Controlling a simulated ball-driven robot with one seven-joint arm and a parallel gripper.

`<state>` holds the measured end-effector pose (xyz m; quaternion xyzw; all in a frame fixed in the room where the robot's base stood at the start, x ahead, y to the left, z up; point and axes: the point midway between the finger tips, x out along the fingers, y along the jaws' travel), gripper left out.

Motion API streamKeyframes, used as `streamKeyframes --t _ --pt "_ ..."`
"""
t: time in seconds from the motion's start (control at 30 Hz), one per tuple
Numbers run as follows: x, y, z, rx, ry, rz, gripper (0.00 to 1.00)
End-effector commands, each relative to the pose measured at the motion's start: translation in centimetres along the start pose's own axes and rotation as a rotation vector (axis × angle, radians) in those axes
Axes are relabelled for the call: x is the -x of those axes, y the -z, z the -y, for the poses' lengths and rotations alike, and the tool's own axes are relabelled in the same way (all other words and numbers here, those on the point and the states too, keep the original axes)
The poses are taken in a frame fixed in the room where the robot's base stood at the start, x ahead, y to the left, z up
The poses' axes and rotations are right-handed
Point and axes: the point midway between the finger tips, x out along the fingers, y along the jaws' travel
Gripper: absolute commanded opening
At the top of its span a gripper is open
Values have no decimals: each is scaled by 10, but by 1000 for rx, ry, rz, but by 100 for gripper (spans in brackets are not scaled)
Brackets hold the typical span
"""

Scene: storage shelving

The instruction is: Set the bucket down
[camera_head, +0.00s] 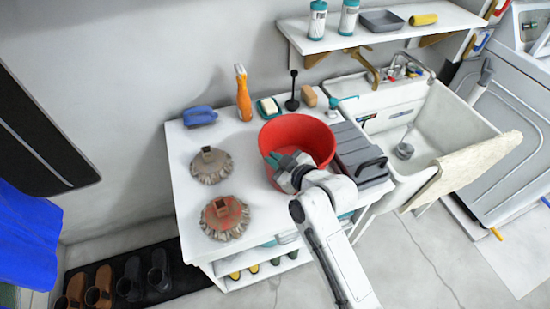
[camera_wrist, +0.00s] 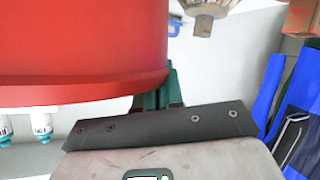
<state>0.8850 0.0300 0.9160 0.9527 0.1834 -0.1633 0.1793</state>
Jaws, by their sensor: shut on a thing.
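The red bucket (camera_head: 297,133) is upright over the right part of the white table (camera_head: 188,228) in the head view. I cannot tell whether its base touches the tabletop. My gripper (camera_head: 279,161) is at the near side of the bucket, shut on its wall by the rim. In the wrist view the bucket's red side (camera_wrist: 80,45) fills the upper left. The green fingers of my gripper (camera_wrist: 160,90) are at its rim there, and their tips are partly hidden.
Two mop heads (camera_head: 211,165) (camera_head: 225,217) stand on the table's left side. A grey toolbox (camera_head: 358,153) is close to the bucket's right. A sink (camera_head: 440,120) is at right.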

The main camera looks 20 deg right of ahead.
Motion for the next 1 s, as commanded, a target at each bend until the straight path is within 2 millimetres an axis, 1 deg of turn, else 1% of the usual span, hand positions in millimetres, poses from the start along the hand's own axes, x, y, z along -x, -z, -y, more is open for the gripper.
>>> streamKeyframes --t 0.17,0.2,0.43,0.67,0.77,0.87,1.0 --pt "0 0 0 1 -1 -2 0" --pt "0 0 0 0 0 0 10" --pt "0 0 0 0 0 0 32" --pt "0 0 0 0 0 0 33" --pt "4 0 0 0 -1 0 33" --pt "14 -1 0 -1 -1 0 33" --pt "37 -2 0 0 -2 0 33"
